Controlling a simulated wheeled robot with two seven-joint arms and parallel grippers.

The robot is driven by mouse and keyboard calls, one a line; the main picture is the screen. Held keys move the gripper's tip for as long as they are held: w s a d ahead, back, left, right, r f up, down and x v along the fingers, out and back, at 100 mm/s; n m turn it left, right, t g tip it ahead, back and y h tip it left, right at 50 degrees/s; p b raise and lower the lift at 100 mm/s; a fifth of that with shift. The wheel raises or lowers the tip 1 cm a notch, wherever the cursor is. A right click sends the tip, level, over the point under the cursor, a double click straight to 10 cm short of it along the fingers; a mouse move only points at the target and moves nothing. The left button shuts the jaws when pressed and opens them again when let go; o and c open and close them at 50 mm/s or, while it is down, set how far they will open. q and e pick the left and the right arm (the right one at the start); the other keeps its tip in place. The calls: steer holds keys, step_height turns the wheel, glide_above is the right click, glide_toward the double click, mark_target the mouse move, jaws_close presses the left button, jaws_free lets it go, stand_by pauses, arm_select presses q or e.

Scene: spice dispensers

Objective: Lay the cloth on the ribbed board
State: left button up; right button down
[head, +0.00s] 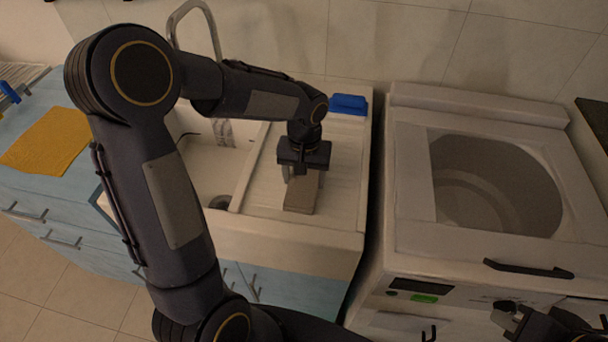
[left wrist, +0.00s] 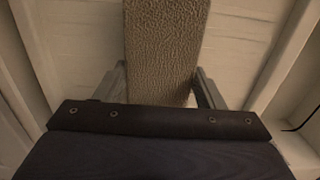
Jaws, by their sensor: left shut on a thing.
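A brown-grey, rough-textured folded cloth (head: 301,194) is between the fingers of my left gripper (head: 303,170), over the pale ribbed board (head: 338,192) beside the sink. The left wrist view shows the cloth (left wrist: 162,45) as a long strip between the two fingers, with the ribbed board (left wrist: 228,40) behind it. My left gripper is shut on the cloth. I cannot tell whether the cloth's lower end touches the board. My right gripper (head: 508,312) is partly in view at the lower right, in front of the white machine; its jaws are unclear.
A blue folded item (head: 348,104) lies at the board's back edge. The sink basin (head: 212,165) with its tall tap (head: 190,15) is left of the board. A yellow cloth (head: 45,140) lies on the left counter. A white machine (head: 412,240) with a round opening stands right.

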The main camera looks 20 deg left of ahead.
mark_target(305, 177)
arm_select(q)
steer(key=shift+f, duration=0.2)
steer(key=o, duration=1.3)
steer(key=shift+r, duration=0.1)
step_height(305, 177, up, 11)
steer(key=s+m+t+h, duration=0.1)
steer(key=s+t+h, duration=0.2)
steer(key=s, duration=1.6)
steer(key=t, duration=0.3)
steer(key=shift+d+h, duration=0.25)
steer(key=shift+h, duration=0.05)
